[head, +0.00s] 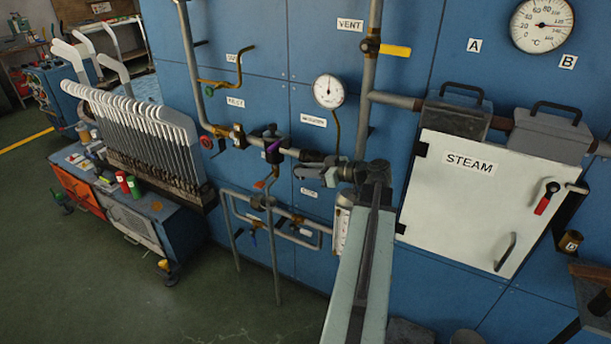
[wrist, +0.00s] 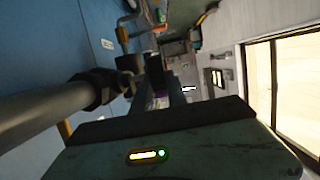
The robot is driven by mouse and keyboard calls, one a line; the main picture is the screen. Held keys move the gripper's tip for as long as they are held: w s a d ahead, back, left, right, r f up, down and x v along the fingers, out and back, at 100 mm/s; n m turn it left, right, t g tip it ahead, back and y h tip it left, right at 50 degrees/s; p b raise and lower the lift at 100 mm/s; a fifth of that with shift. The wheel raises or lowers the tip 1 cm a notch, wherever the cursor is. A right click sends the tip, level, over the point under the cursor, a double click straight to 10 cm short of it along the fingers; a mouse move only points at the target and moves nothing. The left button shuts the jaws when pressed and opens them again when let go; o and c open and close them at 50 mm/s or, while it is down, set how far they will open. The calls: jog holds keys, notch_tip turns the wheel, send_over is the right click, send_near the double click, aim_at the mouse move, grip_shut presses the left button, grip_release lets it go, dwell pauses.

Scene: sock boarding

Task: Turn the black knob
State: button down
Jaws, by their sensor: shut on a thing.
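My gripper (head: 306,165) reaches in from the right in the head view, in front of the blue panel. Its fingers point left, close to the grey pipe (head: 291,152). In the wrist view my gripper (wrist: 157,72) is shut at a dark, blocky piece (wrist: 130,64), which appears to be the black knob. The fingers hide much of it, so its turned angle cannot be told. A black fitting with a purple marker (head: 270,145) sits on the pipe just left of my fingertips in the head view.
A round gauge (head: 328,91) is above my gripper, and a yellow-handled valve (head: 394,50) is higher right. The white STEAM door (head: 465,205) with a red-tipped handle is to the right. A rack of pale forms (head: 140,130) stands left. Lower pipes (head: 275,225) run beneath.

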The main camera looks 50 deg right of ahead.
jog(key=shift+f, duration=0.1)
dwell(0.3)
jog(key=c, duration=1.3)
grip_release()
jog(key=p+v, duration=0.2)
jog(key=v, duration=0.6)
